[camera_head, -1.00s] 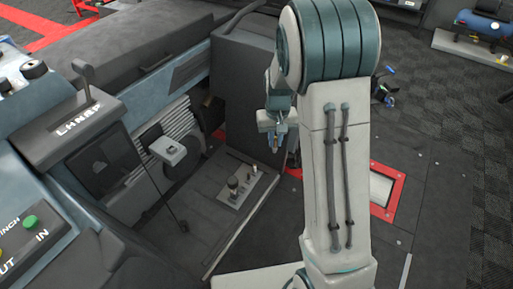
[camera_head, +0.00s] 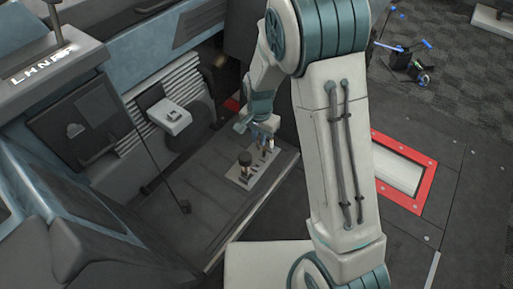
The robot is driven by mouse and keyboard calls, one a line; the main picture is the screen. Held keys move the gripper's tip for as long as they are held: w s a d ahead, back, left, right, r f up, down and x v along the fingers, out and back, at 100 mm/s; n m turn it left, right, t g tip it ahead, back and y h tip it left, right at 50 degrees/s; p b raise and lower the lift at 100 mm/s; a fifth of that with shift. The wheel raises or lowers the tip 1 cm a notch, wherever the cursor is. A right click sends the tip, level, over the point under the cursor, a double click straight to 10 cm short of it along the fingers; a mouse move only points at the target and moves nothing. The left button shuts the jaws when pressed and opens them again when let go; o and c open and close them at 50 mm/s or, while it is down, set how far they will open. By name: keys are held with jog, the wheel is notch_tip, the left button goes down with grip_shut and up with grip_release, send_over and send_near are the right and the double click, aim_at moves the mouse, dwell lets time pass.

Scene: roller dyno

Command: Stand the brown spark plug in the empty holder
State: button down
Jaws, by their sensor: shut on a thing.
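My gripper (camera_head: 264,138) points down over the back of a pale holder strip (camera_head: 241,181) on the grey deck. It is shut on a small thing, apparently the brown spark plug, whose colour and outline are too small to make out. The plug's lower end is at or just above the back part of the strip; I cannot tell whether it touches. A dark-topped upright piece (camera_head: 245,158) stands on the strip's front part. Other small upright shapes close to my fingers are hard to separate, and the empty holder is not clearly visible.
A grey box-like unit (camera_head: 168,117) sits left of the strip, and a thin dark rod leans beside it. The machine's blue-grey body rises at the left. A red-framed floor panel (camera_head: 400,170) lies at the right.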

jog(key=shift+m, duration=0.3)
jog(key=shift+s+a+f+b, duration=0.15)
jog(key=shift+f+b, duration=0.75)
jog(key=shift+f, duration=0.45)
jog(key=shift+a+f+b, duration=0.15)
jog(key=shift+f+b, duration=0.7)
jog(key=shift+f, duration=0.45)
jog(key=shift+s+a+f+b, duration=0.15)
jog(key=shift+f+b, duration=0.75)
jog(key=shift+f, duration=0.45)
jog(key=shift+f, duration=0.15)
jog(key=shift+f, duration=0.4)
jog(key=shift+f, duration=0.2)
jog(key=shift+f, duration=0.35)
jog(key=shift+f+b, duration=0.1)
jog(key=shift+b, duration=0.2)
jog(key=shift+f+b, duration=0.3)
jog(key=shift+f, duration=0.25)
